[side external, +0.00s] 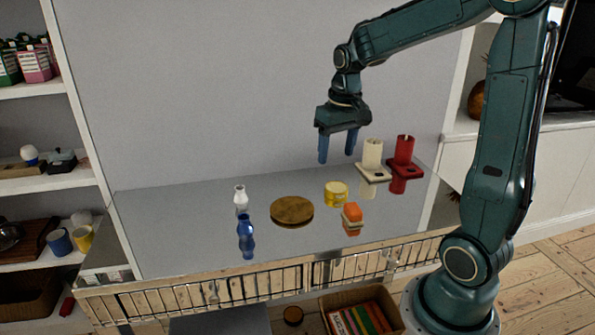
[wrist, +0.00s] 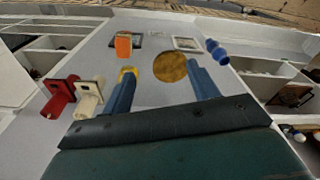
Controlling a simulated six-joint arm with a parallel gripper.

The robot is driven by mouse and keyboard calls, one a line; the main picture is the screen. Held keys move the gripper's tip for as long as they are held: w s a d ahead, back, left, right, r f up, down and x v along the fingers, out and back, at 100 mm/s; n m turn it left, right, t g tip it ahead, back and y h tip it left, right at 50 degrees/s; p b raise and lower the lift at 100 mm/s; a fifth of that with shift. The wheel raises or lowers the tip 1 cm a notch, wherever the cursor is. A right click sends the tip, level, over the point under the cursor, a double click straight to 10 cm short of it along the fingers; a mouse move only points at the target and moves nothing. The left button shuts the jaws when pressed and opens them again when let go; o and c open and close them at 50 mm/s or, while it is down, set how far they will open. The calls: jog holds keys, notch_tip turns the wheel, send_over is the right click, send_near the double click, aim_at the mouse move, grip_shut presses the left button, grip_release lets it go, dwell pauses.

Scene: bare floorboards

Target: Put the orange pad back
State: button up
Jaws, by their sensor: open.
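The orange pad (side external: 352,210) is a small block with a pale band below its orange top. It stands on the grey shiny tabletop (side external: 170,240), right of centre near the front edge. In the wrist view the orange pad (wrist: 124,46) shows beyond the tip of my left-hand finger. My gripper (side external: 337,158) is open and empty, pointing down above the back of the table, well apart from the pad. In the wrist view my gripper (wrist: 162,68) has its two blue fingers spread wide.
A yellow ring-like piece (side external: 336,193) and a brown round disc (side external: 292,212) lie near the pad. A cream holder (side external: 372,165) and a red holder (side external: 403,160) stand at the back right.

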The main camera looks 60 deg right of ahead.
jog(key=s+a+r+n+t, duration=0.2)
jog(key=s+a, duration=0.4)
jog(key=a, duration=0.1)
jog(key=s+a+r+n+t, duration=0.2)
jog(key=s+a+n, duration=0.1)
jog(key=s+a, duration=0.4)
jog(key=shift+s+a+r+t+y, duration=0.15)
jog(key=shift+a+r+t+y, duration=0.2)
jog(key=shift+a, duration=0.2)
